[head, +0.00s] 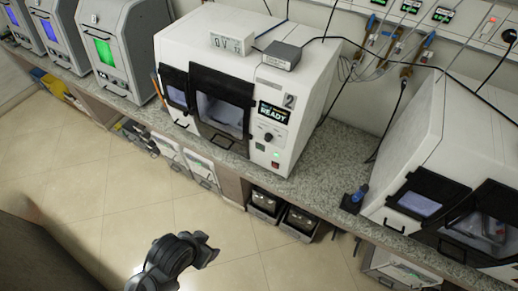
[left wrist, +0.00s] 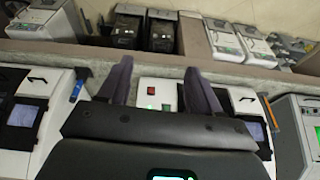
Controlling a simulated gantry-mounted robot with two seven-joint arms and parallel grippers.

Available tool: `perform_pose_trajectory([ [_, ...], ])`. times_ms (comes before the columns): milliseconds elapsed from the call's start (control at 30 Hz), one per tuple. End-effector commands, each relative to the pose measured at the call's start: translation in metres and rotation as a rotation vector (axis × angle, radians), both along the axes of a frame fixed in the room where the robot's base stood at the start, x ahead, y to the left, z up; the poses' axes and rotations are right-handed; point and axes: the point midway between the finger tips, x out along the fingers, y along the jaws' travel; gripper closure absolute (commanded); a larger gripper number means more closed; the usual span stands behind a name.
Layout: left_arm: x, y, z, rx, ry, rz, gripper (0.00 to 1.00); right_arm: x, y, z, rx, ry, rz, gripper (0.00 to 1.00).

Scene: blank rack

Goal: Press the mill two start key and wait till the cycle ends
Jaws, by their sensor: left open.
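Mill two (head: 215,55) is the white machine marked 2, standing on the counter. Its display (head: 273,112) reads READY. Below the display are a dark knob (head: 268,137), a dark green key (head: 260,146), a small green light (head: 276,153) and a red switch (head: 275,164); their labels are too small to read. The mill's dark-framed door (head: 221,102) looks closed. My left gripper (head: 208,247) is open and empty, apart from the panel in front of the counter. In the left wrist view the red switch (left wrist: 152,87) shows between its fingers (left wrist: 157,70). My right gripper is not in view.
Another white mill (head: 450,150) stands to the right, and grey machines (head: 125,45) with lit windows stand to the left. Two small boxes (head: 231,43) (head: 281,56) and cables lie on mill two. Bins (head: 265,203) sit under the counter. The floor before it is clear.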

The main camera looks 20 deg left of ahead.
Motion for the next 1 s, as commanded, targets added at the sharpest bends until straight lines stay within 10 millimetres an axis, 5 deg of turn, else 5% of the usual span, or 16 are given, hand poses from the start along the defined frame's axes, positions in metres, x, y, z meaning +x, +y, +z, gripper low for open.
perform_pose_trajectory([
  [433,0.0,0.0,0.0,0.0,0.0,0.0,1.0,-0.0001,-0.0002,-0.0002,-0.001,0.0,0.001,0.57],
  [1000,0.0001,0.0,0.0001,0.0,0.0,0.0,1.0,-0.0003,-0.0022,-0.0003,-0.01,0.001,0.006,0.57],
])
